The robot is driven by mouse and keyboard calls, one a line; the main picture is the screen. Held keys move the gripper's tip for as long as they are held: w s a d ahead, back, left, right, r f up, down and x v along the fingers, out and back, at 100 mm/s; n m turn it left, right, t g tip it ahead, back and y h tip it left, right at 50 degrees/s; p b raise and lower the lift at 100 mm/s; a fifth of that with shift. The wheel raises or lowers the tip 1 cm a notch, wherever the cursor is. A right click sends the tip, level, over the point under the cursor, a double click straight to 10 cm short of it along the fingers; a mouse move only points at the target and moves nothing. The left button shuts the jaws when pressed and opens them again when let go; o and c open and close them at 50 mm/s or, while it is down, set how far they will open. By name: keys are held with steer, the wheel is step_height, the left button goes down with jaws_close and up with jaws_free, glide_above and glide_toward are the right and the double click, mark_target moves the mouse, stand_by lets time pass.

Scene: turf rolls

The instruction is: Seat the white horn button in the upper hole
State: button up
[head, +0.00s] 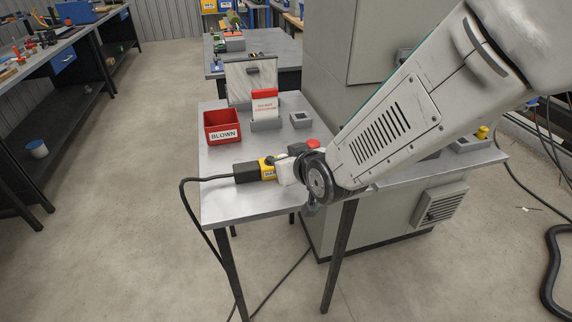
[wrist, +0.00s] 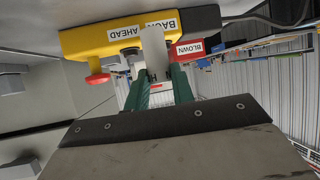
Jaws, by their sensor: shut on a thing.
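A yellow pendant (head: 267,168) with a black cable lies on the steel table and is partly hidden by my arm. In the wrist view the pendant (wrist: 88,40) shows BACK and AHEAD labels and a red mushroom button (wrist: 98,79). My gripper (wrist: 155,82) has green fingers shut on a pale block-shaped piece, apparently the white horn button (wrist: 153,42). This piece stands in front of the pendant's face between the labels. I cannot tell whether it touches the pendant. The upper hole is not visible. In the head view my arm hides the fingertips.
A red bin (head: 221,126) marked BLOWN stands at the table's left. A card holder (head: 265,124) and a small grey box (head: 300,119) stand nearby. A grey cabinet (head: 345,100) rises behind. The table's front left (head: 225,205) is clear.

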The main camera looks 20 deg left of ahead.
steer(key=shift+w+a, duration=0.1)
steer(key=shift+w, duration=0.3)
steer(key=f, duration=0.3)
steer(key=shift+w+a+f, duration=0.1)
steer(key=shift+w+f, duration=0.1)
steer(key=shift+w, duration=0.05)
steer(key=shift+f, duration=0.1)
steer(key=o, duration=1)
steer(key=shift+f, duration=0.15)
